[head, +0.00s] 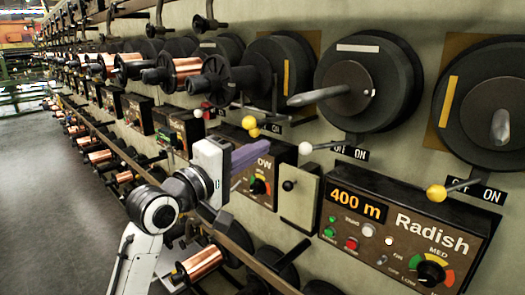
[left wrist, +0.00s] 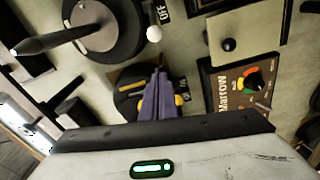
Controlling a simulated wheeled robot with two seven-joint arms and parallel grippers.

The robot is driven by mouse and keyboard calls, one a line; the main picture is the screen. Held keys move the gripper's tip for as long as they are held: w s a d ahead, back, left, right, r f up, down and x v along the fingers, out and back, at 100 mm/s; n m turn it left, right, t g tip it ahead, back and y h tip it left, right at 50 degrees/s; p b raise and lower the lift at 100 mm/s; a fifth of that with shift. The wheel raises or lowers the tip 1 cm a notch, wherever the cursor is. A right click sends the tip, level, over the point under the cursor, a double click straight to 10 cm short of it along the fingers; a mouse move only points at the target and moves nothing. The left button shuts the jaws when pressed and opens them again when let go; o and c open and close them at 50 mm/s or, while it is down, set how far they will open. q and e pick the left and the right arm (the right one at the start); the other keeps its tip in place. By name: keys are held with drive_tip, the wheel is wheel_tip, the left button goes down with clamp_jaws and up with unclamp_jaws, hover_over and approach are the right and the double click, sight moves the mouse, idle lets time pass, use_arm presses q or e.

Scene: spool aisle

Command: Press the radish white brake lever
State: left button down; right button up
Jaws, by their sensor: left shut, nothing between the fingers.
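The radish white brake lever shows in the head view as a white ball (head: 305,148) on a thin rod, beside an OFF/ON label above the left end of the Radish panel (head: 405,225). The white ball also shows in the left wrist view (left wrist: 153,34), above the fingertips and apart from them. My left gripper (head: 264,147) has purple fingers, shut and empty, in front of the Marrow station and left of the white ball. In the left wrist view the fingers (left wrist: 160,74) partly cover yellow knobs. My right gripper is not in view.
A yellow-ball lever (head: 436,193) stands above the Radish panel. A crank handle (head: 318,96) juts out above the white ball. The Marrow panel (left wrist: 235,90) and a plate with a black knob (left wrist: 228,44) are nearby.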

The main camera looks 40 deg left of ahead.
sight(324, 145)
use_arm(q)
drive_tip(key=w+d, duration=0.3)
drive_tip(key=w, duration=0.3)
drive_tip(key=shift+w+d+f, duration=0.15)
drive_tip(key=shift+d, duration=0.2)
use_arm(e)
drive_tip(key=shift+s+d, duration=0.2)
use_arm(q)
drive_tip(key=shift+p, duration=0.35)
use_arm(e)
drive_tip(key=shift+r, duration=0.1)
